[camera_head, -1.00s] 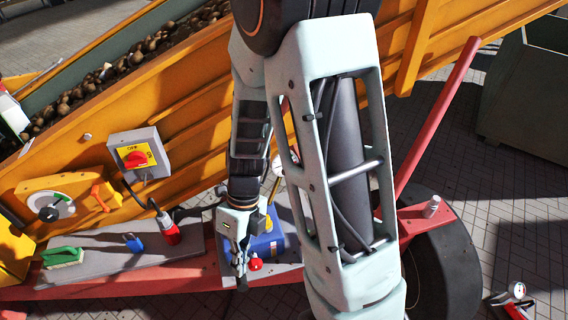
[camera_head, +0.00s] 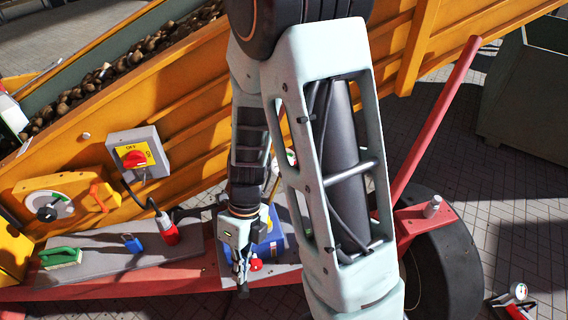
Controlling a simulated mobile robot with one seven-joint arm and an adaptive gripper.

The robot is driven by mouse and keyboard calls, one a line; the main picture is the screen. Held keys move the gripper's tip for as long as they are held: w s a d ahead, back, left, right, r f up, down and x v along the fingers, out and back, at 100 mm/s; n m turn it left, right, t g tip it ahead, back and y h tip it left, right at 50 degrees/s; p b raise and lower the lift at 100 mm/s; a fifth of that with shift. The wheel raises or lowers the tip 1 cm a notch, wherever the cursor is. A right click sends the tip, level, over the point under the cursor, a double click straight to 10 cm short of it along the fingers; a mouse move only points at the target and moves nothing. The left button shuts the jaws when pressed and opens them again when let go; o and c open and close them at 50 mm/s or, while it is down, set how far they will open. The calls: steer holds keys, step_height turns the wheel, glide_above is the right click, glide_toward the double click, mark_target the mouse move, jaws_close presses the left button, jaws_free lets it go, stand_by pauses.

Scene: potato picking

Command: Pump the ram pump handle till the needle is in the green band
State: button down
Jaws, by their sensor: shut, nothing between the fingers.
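The ram pump is a blue body (camera_head: 272,246) on a grey plate, with a red knob (camera_head: 256,265) at its front. My arm hides much of it. A yellow stick-like part (camera_head: 273,190), perhaps the handle, shows just right of my wrist. A pale round face (camera_head: 291,157), perhaps the gauge, peeks out beside my arm; no needle or green band can be read on it. My gripper (camera_head: 242,287) points down, shut and empty, in front of the blue body and left of the red knob. Whether it touches anything cannot be told.
A grey switch box (camera_head: 148,160) with a red knob is on the orange conveyor side. A red plug (camera_head: 167,229), blue padlock (camera_head: 132,243) and green brush (camera_head: 61,257) lie on the grey shelf (camera_head: 100,262). A red bar (camera_head: 432,120) slopes up right of my arm.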

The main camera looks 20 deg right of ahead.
steer(key=shift+s+f, duration=0.1)
steer(key=shift+f, duration=0.35)
steer(key=shift+s+f+b, duration=0.25)
steer(key=shift+f+b, duration=0.2)
steer(key=shift+f, duration=0.2)
steer(key=shift+s+f+b, duration=0.2)
steer(key=shift+f+b, duration=0.15)
steer(key=shift+f, duration=0.25)
